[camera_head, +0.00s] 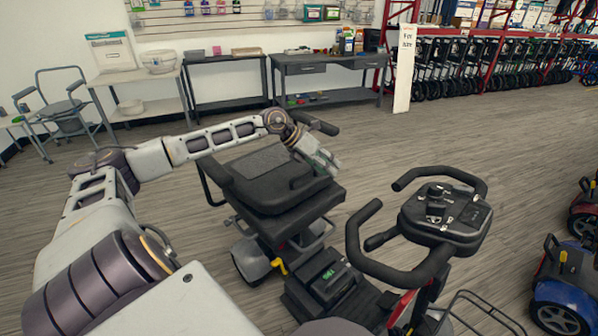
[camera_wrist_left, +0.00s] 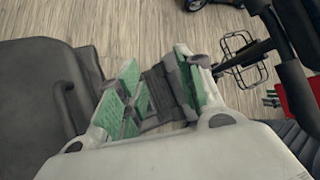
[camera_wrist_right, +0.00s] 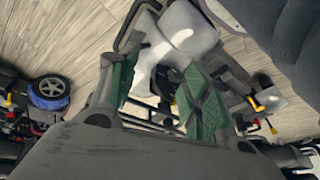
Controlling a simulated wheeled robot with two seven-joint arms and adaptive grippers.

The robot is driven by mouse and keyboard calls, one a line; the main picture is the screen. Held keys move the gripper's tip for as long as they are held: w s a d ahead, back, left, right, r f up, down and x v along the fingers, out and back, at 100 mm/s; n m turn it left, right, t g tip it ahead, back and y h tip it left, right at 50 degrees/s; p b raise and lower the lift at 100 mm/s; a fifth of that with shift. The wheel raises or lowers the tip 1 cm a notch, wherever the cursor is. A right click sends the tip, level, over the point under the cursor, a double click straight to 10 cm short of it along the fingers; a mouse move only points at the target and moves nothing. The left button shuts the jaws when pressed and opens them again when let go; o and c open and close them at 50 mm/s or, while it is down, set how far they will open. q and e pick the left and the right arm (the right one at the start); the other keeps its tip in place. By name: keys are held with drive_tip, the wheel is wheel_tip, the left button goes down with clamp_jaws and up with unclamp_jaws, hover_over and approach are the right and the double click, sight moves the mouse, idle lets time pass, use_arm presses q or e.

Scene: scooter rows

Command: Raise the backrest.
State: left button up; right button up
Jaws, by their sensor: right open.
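The black backrest (camera_head: 262,162) lies folded forward, flat over the seat (camera_head: 308,212) of the scooter in the middle of the head view. My left gripper (camera_head: 322,162) is above the front right part of the folded backrest. In the left wrist view its green-padded fingers (camera_wrist_left: 160,95) stand apart, with the dark padded edge (camera_wrist_left: 40,100) to their left; nothing is clearly held. My right gripper (camera_wrist_right: 165,95) shows only in its wrist view. Its fingers are apart, with a pale grey part and scooter frame beyond them; it holds nothing.
The scooter's tiller with loop handlebars (camera_head: 440,215) rises in front of the seat, close on the right. Other scooters (camera_head: 565,285) stand at the right edge. A dark workbench (camera_head: 325,70) and a walker chair (camera_head: 65,105) are along the wall. Floor left of the seat is clear.

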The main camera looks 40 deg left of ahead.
use_arm(q)
drive_tip(key=s+a+r+g+y, duration=0.1)
drive_tip(key=s+a+r+y, duration=0.1)
drive_tip(key=a, duration=0.5)
drive_tip(key=s+a+r+g+y, duration=0.1)
drive_tip(key=s+a+r+y, duration=0.1)
drive_tip(key=a, duration=0.5)
drive_tip(key=shift+a+y, duration=0.3)
drive_tip(key=shift+y, duration=0.3)
use_arm(e)
drive_tip(key=shift+s+a+f, duration=0.1)
drive_tip(key=shift+a+f, duration=0.25)
use_arm(q)
drive_tip(key=shift+f, duration=0.15)
